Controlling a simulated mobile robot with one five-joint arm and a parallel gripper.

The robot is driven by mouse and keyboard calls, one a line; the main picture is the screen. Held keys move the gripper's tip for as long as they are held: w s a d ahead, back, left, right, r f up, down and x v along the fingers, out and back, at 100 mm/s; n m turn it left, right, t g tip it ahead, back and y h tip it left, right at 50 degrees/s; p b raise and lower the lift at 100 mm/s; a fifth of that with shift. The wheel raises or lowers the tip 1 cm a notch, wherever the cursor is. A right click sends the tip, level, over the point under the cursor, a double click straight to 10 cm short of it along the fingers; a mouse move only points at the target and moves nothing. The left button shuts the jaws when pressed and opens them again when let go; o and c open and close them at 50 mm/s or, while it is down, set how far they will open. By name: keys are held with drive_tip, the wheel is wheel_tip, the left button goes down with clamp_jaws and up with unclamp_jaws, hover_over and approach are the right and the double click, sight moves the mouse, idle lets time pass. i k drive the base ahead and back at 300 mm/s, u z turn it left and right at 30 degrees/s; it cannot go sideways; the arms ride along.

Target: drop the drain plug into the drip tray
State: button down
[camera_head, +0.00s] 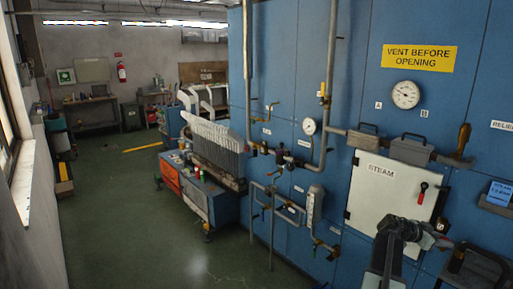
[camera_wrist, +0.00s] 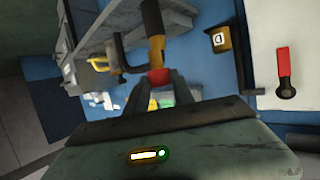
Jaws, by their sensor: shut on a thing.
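My gripper (camera_wrist: 159,86) is shut on a small red piece, which I take to be the drain plug (camera_wrist: 158,76); its tip shows between the fingers in the wrist view. Just beyond it is a brass pipe end (camera_wrist: 157,47); I cannot tell whether they touch. In the head view my gripper (camera_head: 437,241) is at the lower right, in front of the blue panel. A dark tray-like thing (camera_head: 485,272) stands at the lower right edge there, probably the drip tray, partly cut off and partly behind a brass fitting. Its inside is not clear.
The white STEAM door (camera_head: 385,188) with a red lever (camera_head: 423,192) is close to my arm; the lever (camera_wrist: 282,75) also shows in the wrist view. Pipes and gauges cover the blue panel. A blue cart (camera_head: 200,190) stands farther left.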

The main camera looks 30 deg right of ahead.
sight(483, 262)
drive_tip(key=z, duration=0.95)
drive_tip(key=i, duration=1)
drive_tip(key=u, duration=0.05)
